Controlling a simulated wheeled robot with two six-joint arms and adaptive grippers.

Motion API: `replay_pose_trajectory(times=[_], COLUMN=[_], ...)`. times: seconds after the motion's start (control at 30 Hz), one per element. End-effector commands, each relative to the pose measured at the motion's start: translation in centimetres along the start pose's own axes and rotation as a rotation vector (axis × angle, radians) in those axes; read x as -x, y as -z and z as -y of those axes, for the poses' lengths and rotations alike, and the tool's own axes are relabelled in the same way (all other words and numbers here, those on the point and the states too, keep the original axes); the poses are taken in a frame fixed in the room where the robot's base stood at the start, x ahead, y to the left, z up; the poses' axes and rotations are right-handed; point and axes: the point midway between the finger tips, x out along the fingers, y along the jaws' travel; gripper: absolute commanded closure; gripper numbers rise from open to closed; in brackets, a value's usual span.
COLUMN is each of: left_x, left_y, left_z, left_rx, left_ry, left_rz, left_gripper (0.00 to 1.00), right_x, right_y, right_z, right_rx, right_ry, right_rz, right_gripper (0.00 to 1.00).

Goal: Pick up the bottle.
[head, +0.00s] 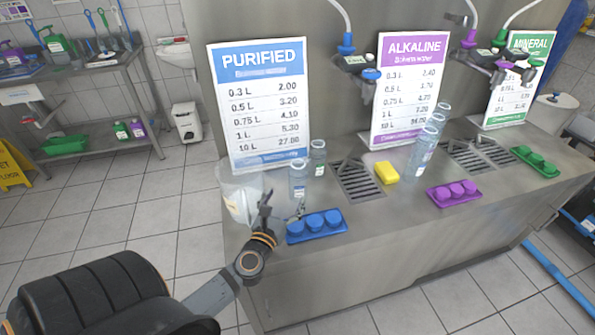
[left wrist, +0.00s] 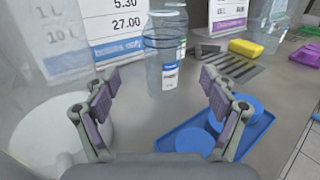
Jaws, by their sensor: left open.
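A clear bottle (head: 298,180) with a blue and white label stands upright on the steel counter, in front of the PURIFIED sign. In the left wrist view the bottle (left wrist: 167,62) is beyond the fingertips, nearly centred between them. A second clear bottle (head: 318,158) stands just behind it in the head view. My left gripper (head: 284,207) is open and empty at the counter's front left, a short way in front of the nearer bottle. Its two fingers are spread wide in the left wrist view (left wrist: 157,90). My right gripper is not in view.
A large clear container (head: 238,194) stands close left of my left gripper. A blue tray of caps (head: 317,238) lies close right. A yellow sponge (head: 387,172), a drain grate (head: 358,182), a purple cap tray (head: 453,204) and more bottles (head: 421,160) are farther right.

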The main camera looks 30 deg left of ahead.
Motion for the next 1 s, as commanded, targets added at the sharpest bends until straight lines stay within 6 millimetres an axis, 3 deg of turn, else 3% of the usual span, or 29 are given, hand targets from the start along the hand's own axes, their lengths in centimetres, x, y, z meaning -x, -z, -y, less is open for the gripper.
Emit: replay_pose_trajectory(times=[0.2, 0.3, 0.37, 0.63, 0.83, 1.0], left_x=[-3.4, -5.2, -6.0, -7.5, -10.9, -12.0], left_y=[-0.5, -0.4, -0.3, -0.3, -0.6, -0.5], left_z=[0.1, 0.1, 0.1, 0.1, -0.2, -0.1], left_rx=[-0.003, -0.004, -0.005, -0.007, -0.005, -0.007], left_ry=[0.000, 0.002, 0.001, 0.003, 0.002, 0.004], left_rz=[0.005, 0.004, 0.003, 0.002, 0.003, 0.002], left_gripper=[0.16, 0.16, 0.16, 0.16, 0.16, 0.16], right_x=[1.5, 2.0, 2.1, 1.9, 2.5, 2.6], right_y=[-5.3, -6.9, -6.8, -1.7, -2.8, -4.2], right_z=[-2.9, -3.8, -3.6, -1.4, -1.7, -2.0], right_rx=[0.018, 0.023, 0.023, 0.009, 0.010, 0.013], right_ry=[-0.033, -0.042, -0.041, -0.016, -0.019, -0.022], right_rz=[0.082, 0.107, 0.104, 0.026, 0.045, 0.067], right_gripper=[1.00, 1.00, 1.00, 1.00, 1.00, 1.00])
